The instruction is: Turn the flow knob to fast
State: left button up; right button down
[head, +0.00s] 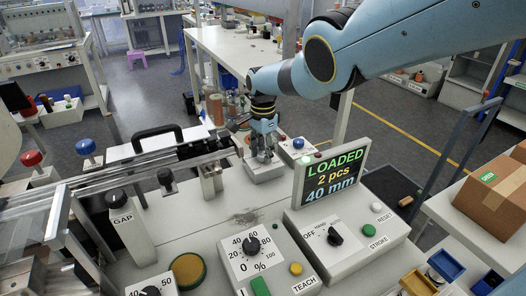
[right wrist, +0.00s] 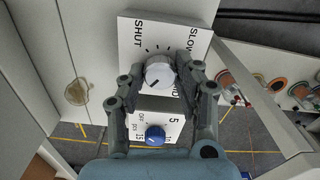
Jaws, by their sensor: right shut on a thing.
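The flow knob (right wrist: 158,75) is a round white knob on a white panel (right wrist: 145,24) in the right wrist view. The panel reads SHUT at its left and SLOW at its right; another label is partly hidden by a finger. A small dark mark on the knob points down and left in that view. My right gripper (right wrist: 158,82) has a finger on each side of the knob and is shut on it. In the head view the right gripper (head: 264,156) reaches down onto a light box (head: 268,174), and the knob is hidden there. My left gripper is not in view.
A blue pressure knob (right wrist: 155,135) sits close to the fingers; it also shows in the head view (head: 298,143). A lit display (head: 332,177) reading LOADED stands right of the gripper. A rail with dark blocks (head: 205,165) lies to the left.

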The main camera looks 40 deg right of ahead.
aim_at(263, 153)
jog(key=shift+m, duration=1)
jog(key=shift+r, duration=0.1)
jog(key=c, duration=0.9)
grip_release()
jog(key=shift+c, duration=0.2)
jog(key=shift+w+d+r, duration=0.1)
jog(key=shift+r, duration=0.35)
notch_tip(263, 153, up, 11)
